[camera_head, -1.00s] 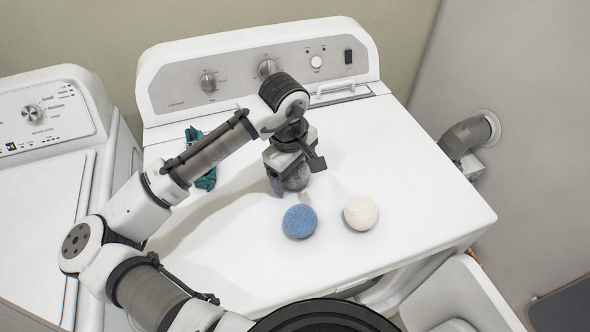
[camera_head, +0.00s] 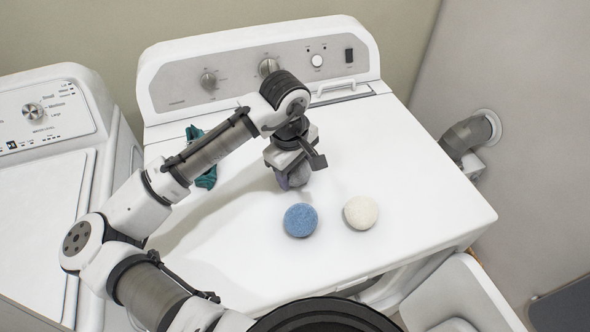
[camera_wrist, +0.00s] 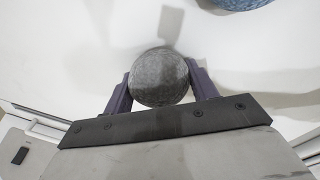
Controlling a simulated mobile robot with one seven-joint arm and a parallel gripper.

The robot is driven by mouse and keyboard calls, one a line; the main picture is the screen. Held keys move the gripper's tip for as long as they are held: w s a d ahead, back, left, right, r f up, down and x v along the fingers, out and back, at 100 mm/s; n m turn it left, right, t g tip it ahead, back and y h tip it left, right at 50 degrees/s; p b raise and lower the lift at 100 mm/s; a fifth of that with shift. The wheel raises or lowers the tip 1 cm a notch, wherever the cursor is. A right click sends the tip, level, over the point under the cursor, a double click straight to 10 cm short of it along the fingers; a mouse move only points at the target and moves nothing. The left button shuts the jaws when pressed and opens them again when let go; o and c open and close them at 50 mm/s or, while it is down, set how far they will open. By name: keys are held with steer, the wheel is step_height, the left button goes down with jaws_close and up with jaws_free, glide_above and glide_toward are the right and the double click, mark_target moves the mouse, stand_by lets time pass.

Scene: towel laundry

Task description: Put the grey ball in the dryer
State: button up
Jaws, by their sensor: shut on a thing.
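The grey ball (camera_wrist: 159,77) is between the two purple fingers of my gripper (camera_wrist: 160,82), which are shut on it in the wrist view. In the head view my gripper (camera_head: 292,180) points down over the dryer's top, with the grey ball (camera_head: 299,174) partly hidden behind it. I cannot tell whether the ball touches the top. The dryer (camera_head: 400,160) is the white machine under the arm. Its front opening is mostly out of sight below the front edge; an open white door (camera_head: 455,295) shows at the lower right.
A blue ball (camera_head: 300,220) and a cream ball (camera_head: 361,212) sit on the dryer top in front of my gripper. A teal cloth (camera_head: 207,177) lies behind my forearm. A washer (camera_head: 40,220) stands at the left. The dryer top's right side is clear.

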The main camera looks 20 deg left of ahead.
step_height(320, 180, up, 19)
steer(key=b, duration=0.2)
steer(key=shift+r, duration=0.15)
